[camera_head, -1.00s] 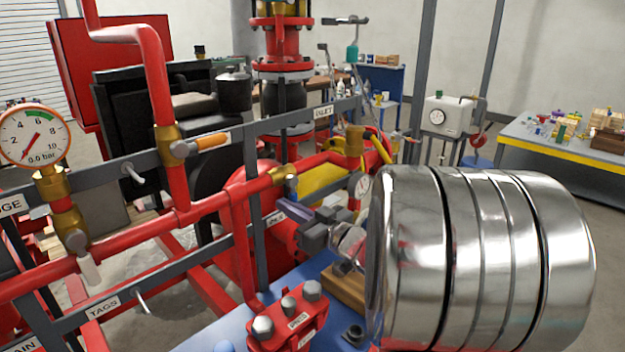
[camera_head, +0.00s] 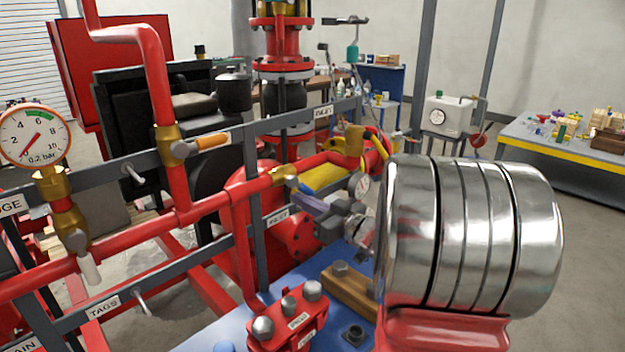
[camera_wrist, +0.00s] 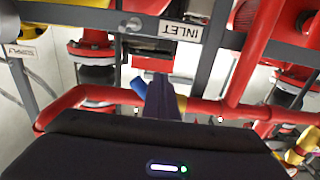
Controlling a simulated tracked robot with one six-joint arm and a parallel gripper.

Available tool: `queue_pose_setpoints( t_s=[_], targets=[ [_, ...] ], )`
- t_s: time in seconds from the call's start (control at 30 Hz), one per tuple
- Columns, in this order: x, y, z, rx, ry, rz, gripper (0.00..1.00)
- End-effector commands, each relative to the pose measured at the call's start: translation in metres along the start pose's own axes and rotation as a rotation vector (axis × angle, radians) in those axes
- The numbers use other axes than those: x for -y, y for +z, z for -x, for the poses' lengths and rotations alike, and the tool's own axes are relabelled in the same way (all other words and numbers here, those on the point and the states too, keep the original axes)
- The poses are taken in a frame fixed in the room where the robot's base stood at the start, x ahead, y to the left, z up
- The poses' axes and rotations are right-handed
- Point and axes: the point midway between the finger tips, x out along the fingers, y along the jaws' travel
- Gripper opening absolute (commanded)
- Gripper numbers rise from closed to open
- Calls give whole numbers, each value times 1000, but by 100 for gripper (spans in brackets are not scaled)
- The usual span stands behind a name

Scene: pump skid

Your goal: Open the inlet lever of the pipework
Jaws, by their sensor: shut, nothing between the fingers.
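The inlet lever shows a blue sleeve in the wrist view (camera_wrist: 138,87), tilted, close beside my fingers; I cannot tell if they touch. Its brass valve (camera_head: 284,175) sits on the red pipe in the head view, where the sleeve is hard to make out. The pressure gauge (camera_head: 36,136) reads 0.2 bar.
An orange-sleeved lever (camera_head: 212,141) on another brass valve and a white-sleeved lever (camera_head: 88,268) are to the left. Grey rails and red pipes crowd around my gripper. A red bolted block (camera_head: 290,316) and a wooden block (camera_head: 350,290) lie below on the blue base.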

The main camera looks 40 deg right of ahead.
Motion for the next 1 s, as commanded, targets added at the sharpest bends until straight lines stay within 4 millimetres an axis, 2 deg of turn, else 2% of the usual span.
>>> queue_pose_setpoints(
  t_s=[0.6, 1.0],
  targets=[
    [-25, -19, 0, -2, 1, 2, 0],
    [-33, -34, 0, -1, 0, 0, 0]
  ],
)
